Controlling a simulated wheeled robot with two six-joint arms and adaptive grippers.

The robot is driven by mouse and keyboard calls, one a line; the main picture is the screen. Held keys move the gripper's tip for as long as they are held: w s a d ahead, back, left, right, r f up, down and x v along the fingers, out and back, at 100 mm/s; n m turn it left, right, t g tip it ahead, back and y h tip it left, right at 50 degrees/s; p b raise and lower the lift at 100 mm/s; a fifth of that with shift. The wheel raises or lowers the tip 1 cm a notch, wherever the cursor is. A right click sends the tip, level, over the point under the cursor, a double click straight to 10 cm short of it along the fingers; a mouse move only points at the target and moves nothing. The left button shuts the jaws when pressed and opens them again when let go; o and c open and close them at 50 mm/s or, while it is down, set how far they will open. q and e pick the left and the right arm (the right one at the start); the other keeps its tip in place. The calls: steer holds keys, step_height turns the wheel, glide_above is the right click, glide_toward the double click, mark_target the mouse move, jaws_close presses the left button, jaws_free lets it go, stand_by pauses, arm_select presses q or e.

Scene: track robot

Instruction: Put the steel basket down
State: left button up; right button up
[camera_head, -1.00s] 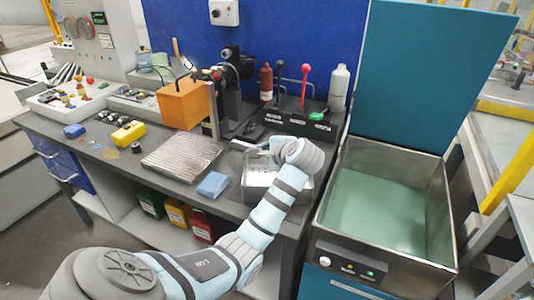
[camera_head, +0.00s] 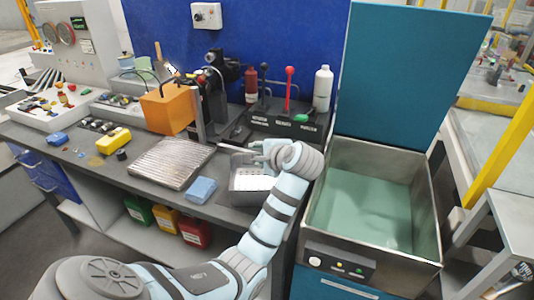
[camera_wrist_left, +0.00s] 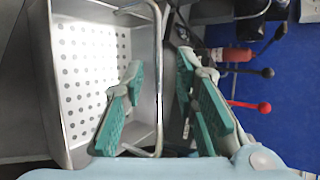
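The steel basket (camera_head: 240,197) is a perforated metal tray with a wire handle, at the bench's front right. It appears to stand on the bench top, partly hidden behind my left forearm. In the left wrist view, its perforated floor (camera_wrist_left: 88,75) fills the left side and its wire handle (camera_wrist_left: 158,95) runs top to bottom. My left gripper (camera_head: 252,153) is over the basket's back edge. In the wrist view, its green-padded fingers (camera_wrist_left: 160,95) are apart, with the handle in the gap between them and no clear contact. My right gripper is out of view.
A ribbed metal plate (camera_head: 165,165) and blue block (camera_head: 201,190) lie left of the basket. A black lever box (camera_head: 288,122) and white bottle (camera_head: 322,90) stand behind. An open-lidded tank (camera_head: 370,205) stands to the right. Bare bench (camera_head: 120,172) shows front left.

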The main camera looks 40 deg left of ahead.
arm_select(q)
steer(key=v, duration=0.7)
steer(key=shift+p, duration=0.45)
steer(key=shift+s+d+r, duration=0.1)
